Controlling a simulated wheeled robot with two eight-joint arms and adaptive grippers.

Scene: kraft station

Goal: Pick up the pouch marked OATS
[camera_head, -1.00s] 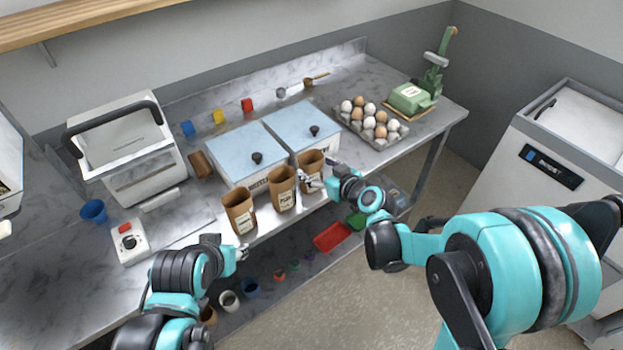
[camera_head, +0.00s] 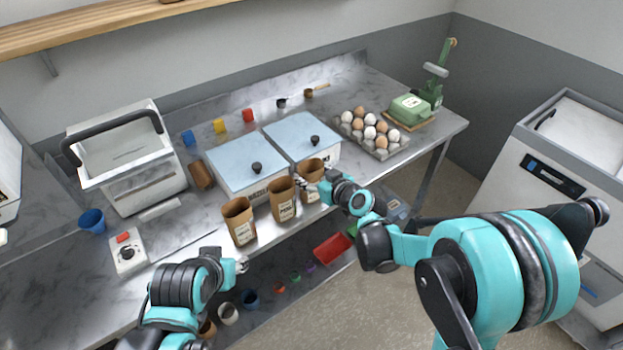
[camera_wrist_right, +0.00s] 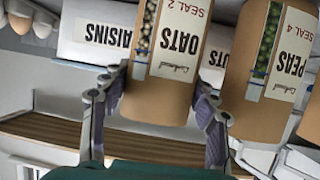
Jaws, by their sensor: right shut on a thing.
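The brown pouch marked OATS (camera_wrist_right: 172,60) stands upside down in the right wrist view, with its label facing the camera. In the head view it is the rightmost of three pouches (camera_head: 311,172), in front of the right-hand white bin. My right gripper (camera_wrist_right: 160,115) has one finger on each side of it and is shut on it. In the head view the right gripper (camera_head: 306,187) partly covers this pouch. My left gripper (camera_head: 243,265) is low near the table's front edge, apart from the pouches; its fingers are too small to judge.
A pouch marked PEAS (camera_wrist_right: 268,70) stands close beside it, and another brown pouch (camera_head: 239,222) stands further left. Two white lidded bins (camera_head: 240,158) stand behind. An egg tray (camera_head: 385,152) is to the right. A red bin (camera_head: 332,248) sits below the tabletop.

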